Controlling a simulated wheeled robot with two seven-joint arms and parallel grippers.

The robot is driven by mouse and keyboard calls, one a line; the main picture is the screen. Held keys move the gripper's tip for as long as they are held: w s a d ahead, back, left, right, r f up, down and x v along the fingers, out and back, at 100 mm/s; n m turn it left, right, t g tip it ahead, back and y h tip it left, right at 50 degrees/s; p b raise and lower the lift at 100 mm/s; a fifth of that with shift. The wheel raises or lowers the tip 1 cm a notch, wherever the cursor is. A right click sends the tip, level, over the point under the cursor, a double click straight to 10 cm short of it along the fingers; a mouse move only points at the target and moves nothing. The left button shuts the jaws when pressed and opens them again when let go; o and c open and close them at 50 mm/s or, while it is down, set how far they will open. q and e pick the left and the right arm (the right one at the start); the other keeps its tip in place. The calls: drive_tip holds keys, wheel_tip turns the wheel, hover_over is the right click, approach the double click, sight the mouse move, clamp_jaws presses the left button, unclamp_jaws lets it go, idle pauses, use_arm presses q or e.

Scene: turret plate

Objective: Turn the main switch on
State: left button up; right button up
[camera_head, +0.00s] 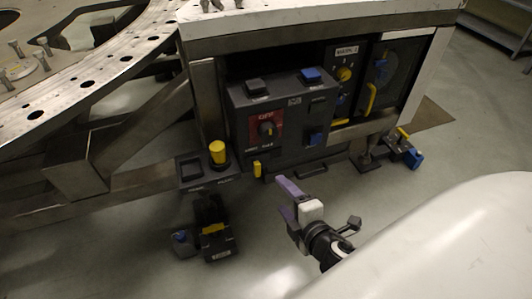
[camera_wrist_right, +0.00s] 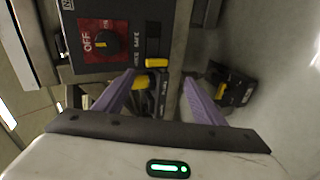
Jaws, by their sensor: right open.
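The main switch is a black rotary knob (camera_head: 267,129) with a yellow mark, on a red plate lettered OFF on the front of a dark grey control box (camera_head: 242,112). In the right wrist view the knob (camera_wrist_right: 104,43) is at the upper left, with OFF beside it. My right gripper (camera_head: 284,198) has purple fingers. It is open and empty, below and in front of the box, apart from the knob. In the right wrist view the open gripper (camera_wrist_right: 158,78) has its fingers to the lower right of the knob. My left gripper is not in view.
A yellow button (camera_head: 217,152) stands left of the box. Blue buttons (camera_head: 310,75) and a yellow rotary knob (camera_head: 344,74) are to the right. A dark pedal-like unit (camera_head: 214,232) sits on the floor. A metal frame (camera_head: 75,170) fills the left. The floor before the box is mostly clear.

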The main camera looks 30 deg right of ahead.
sight(270, 136)
drive_tip(key=w+d+r+n+t+b, duration=0.1)
drive_tip(key=w+d+r+n, duration=0.1)
drive_tip(key=w, duration=0.3)
drive_tip(key=w+d+r+n+t+h+b, duration=0.1)
drive_tip(key=w+d+n+t, duration=0.1)
drive_tip(key=w+n, duration=0.2)
drive_tip(key=w+d+r+n+t+b, duration=0.1)
drive_tip(key=w+d+r+n, duration=0.1)
drive_tip(key=w, duration=0.4)
drive_tip(key=shift+w+d+r+n+h+b, duration=0.1)
drive_tip(key=shift+w+r+n+h+b, duration=0.25)
drive_tip(key=shift+n, duration=0.35)
drive_tip(key=c, duration=1.1)
